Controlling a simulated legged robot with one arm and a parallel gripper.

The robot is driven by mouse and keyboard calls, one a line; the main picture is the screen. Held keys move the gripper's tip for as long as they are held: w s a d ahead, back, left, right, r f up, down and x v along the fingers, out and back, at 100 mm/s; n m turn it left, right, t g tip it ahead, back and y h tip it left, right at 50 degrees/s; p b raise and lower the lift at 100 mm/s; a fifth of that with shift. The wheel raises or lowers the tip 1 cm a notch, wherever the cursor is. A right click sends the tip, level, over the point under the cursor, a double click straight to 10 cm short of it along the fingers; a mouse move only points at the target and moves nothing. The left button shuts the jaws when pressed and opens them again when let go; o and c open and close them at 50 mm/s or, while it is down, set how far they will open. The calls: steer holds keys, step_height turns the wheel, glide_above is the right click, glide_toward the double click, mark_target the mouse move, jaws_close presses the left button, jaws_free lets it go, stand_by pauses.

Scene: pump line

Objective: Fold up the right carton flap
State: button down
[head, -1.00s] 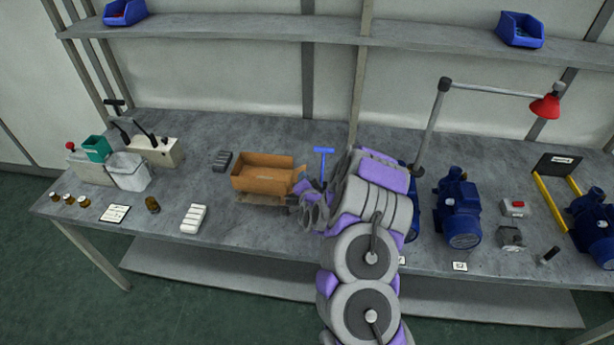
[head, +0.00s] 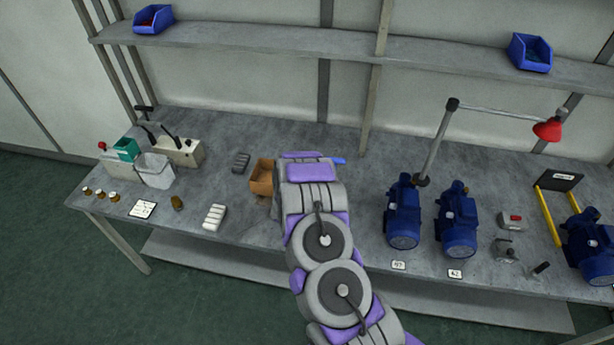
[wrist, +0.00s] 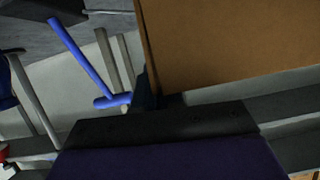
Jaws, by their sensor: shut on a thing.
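The brown open carton (head: 262,178) stands on the bench in the head view; its right side and right flap are hidden behind my arm. In the wrist view a brown cardboard panel, the right carton flap (wrist: 230,45), fills the upper right at close range. My gripper (wrist: 154,98) shows as dark fingers at the lower edge of this panel. It is shut on the flap, though the contact itself is mostly hidden. In the head view the gripper is hidden behind my own arm.
A blue T-handled tool (wrist: 80,60) stands close by in the wrist view; its end peeks out beside my arm (head: 338,160). Blue pumps (head: 403,215) stand to the right. A white ribbed block (head: 214,217) and a dark one (head: 241,162) lie left of the carton.

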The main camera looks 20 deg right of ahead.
steer(key=shift+a+f+n+p, duration=0.15)
steer(key=shift+a+n+p, duration=0.15)
steer(key=shift+p, duration=0.1)
steer(key=shift+f, duration=0.1)
steer(key=c, duration=1.6)
jaws_free()
steer(key=shift+s+a+r, duration=0.15)
steer(key=shift+a+r, duration=0.05)
steer(key=shift+r, duration=0.05)
steer(key=v, duration=1.6)
steer(key=shift+a+r, duration=0.2)
steer(key=shift+a, duration=0.2)
